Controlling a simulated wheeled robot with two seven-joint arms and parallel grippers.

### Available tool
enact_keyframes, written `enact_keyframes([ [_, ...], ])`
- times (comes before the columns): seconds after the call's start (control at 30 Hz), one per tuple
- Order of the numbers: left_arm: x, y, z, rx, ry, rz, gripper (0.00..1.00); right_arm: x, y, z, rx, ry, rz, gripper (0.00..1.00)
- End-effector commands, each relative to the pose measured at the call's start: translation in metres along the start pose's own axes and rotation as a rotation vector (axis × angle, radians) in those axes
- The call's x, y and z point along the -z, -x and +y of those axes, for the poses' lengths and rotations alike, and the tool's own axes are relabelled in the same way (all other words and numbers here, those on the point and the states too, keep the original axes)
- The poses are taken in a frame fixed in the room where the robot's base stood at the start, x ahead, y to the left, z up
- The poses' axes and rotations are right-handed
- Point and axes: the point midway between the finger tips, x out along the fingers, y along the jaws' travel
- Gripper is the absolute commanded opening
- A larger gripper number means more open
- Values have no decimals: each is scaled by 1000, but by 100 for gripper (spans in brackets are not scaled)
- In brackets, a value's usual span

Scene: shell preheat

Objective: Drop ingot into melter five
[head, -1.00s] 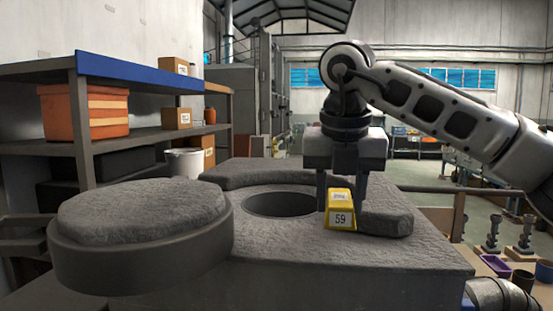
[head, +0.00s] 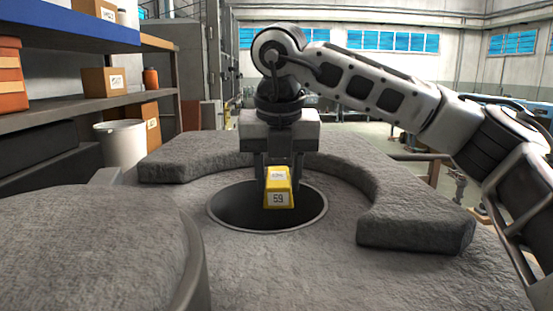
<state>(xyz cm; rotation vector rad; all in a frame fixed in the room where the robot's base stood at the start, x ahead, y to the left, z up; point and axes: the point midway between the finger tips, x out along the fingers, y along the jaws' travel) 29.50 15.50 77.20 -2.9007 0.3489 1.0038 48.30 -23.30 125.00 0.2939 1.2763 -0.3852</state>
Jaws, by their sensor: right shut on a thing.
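The yellow ingot (head: 278,188), labelled 59, is held upright in my right gripper (head: 279,172). The gripper points down and is shut on the ingot. In the picture the ingot lies over the round dark opening (head: 240,207) of the melter (head: 330,265). Its lower end is in front of the dark hole; the exact height above the rim cannot be told. The melter's number does not show. My left gripper is not in view.
A round grey lid (head: 90,250) sits swung aside at the lower left. Raised grey blocks (head: 415,228) curve around the opening's back and right. A shelf (head: 75,108) with boxes and a white bucket (head: 121,143) stand at the left.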

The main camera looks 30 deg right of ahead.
Motion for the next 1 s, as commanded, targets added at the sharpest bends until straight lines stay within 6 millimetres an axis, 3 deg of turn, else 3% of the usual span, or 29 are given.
enact_keyframes([
  [0.2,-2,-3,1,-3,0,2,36,5,-17,0,-1,0,-1,4],
  [0.53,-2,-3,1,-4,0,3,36,5,-19,0,-1,0,-1,4],
  [0.57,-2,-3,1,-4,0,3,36,5,-19,0,-1,0,-1,43],
  [0.63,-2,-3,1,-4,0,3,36,5,-19,0,-1,0,-1,62],
  [1.0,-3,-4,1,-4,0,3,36,6,-16,0,0,1,1,65],
])
